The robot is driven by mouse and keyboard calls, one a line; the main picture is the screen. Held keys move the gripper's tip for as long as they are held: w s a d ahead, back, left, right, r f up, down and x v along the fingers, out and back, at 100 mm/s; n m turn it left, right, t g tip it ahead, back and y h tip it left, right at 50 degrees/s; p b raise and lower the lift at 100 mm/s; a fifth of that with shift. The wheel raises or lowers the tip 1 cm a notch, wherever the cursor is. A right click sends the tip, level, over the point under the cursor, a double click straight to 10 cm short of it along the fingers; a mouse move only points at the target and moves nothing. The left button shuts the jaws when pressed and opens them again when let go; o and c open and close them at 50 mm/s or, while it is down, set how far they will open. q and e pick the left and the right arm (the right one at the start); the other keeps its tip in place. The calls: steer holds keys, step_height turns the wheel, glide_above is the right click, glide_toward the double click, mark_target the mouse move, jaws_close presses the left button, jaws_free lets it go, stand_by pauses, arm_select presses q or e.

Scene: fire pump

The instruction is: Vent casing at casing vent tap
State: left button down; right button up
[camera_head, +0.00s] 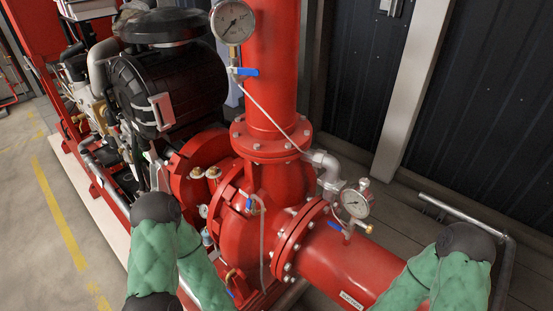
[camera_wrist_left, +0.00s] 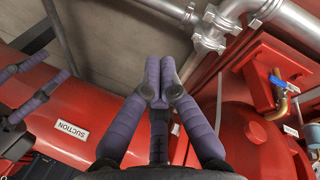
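The casing vent tap is probably the small blue-handled valve (camera_head: 249,203) on the red pump casing (camera_head: 238,236), with a thin pale tube running down from it. In the left wrist view a blue lever (camera_wrist_left: 277,80) on a brass fitting (camera_wrist_left: 283,104) sits at the right; I cannot tell if it is the same valve. My left gripper (camera_wrist_left: 160,78) has its purple fingertips together, with nothing seen between them, apart from the blue lever. My right gripper (camera_wrist_left: 50,70) shows at the left edge, fingers spread. Neither gripper's fingers show in the head view.
The red suction pipe (camera_head: 335,268) runs to the lower right, with gauges (camera_head: 354,204) and (camera_head: 233,22) nearby. Another blue handle (camera_head: 244,72) is on the riser. A grey pipe (camera_wrist_left: 209,38) crosses above the left gripper. A floor rail (camera_head: 462,215) stands at the right.

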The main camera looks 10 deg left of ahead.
mark_target(248, 206)
arm_select(q)
steer(key=w+r+m+t+y+b, duration=0.2)
steer(key=w+r+m+t, duration=0.35)
steer(key=w, duration=0.35)
steer(key=w+r+m+t+y+b, duration=0.1)
steer(key=w+r+m+t+b, duration=0.1)
steer(key=w+r+m+t, duration=0.5)
step_height(248, 206, up, 16)
steer(key=w+m+t+y+b, duration=0.1)
steer(key=m+t+y+b, duration=0.25)
steer(key=m+t, duration=0.4)
steer(key=w+a+r+g+b, duration=0.1)
steer(key=w+a, duration=0.3)
steer(key=w, duration=0.7)
steer(key=shift+w+r+y+b, duration=0.4)
steer(key=shift+r+y+b, duration=0.1)
steer(key=shift+r, duration=0.3)
steer(key=shift+a, duration=0.1)
